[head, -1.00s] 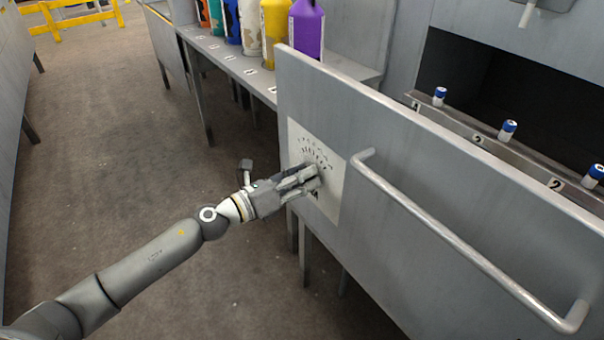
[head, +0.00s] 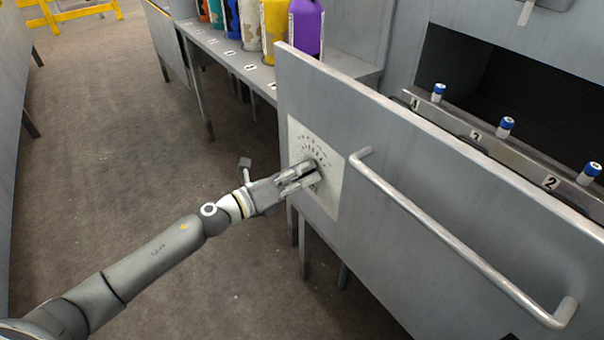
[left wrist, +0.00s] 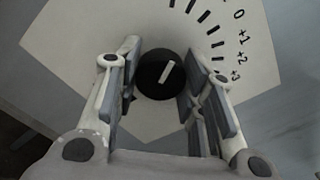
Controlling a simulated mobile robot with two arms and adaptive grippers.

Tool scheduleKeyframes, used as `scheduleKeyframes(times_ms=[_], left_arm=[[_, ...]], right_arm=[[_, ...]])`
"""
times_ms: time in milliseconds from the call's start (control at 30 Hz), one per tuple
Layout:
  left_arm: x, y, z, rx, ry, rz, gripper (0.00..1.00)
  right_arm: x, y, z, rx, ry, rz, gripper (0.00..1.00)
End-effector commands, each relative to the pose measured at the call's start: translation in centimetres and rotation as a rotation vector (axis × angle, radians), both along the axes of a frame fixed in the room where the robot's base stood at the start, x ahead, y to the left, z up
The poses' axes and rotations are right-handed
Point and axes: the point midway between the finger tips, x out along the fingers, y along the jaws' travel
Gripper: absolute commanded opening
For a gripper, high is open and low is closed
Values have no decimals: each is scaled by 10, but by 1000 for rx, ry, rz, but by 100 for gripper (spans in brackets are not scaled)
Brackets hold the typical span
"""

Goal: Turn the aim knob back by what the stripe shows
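The aim knob (left wrist: 152,82) is dark and round with a short white stripe (left wrist: 166,72) that points up and slightly right in the left wrist view. It sits on a white dial plate (left wrist: 268,60) with black tick marks and the labels 0, +1, +2 and +3. The plate (head: 333,196) also shows on the grey panel in the head view. My left gripper (left wrist: 163,62) has its two fingers on either side of the knob, with a gap between them. I cannot tell whether the pads touch it. In the head view my left gripper (head: 314,174) hides the knob. My right gripper is out of view.
A long grey handle bar (head: 455,240) sticks out of the panel (head: 420,150) right of the dial. Behind the panel, blue-topped white cylinders (head: 505,128) stand on a numbered rail (head: 455,122). Coloured bottles (head: 274,28) stand on a shelf at the back. Floor at left is clear.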

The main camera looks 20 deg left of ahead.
Motion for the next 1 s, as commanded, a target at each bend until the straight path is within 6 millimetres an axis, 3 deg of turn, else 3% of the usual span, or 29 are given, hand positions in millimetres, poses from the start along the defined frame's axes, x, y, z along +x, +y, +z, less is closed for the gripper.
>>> scheduleKeyframes(times_ms=[33,133,567,1000], left_arm=[[0,0,0,1,0,1,45],[0,0,0,1,-1,0,58],[-4,3,-1,1,1,0,58],[-50,38,-1,2,2,0,58]], right_arm=[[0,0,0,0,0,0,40],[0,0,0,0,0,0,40],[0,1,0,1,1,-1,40],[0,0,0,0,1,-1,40]])
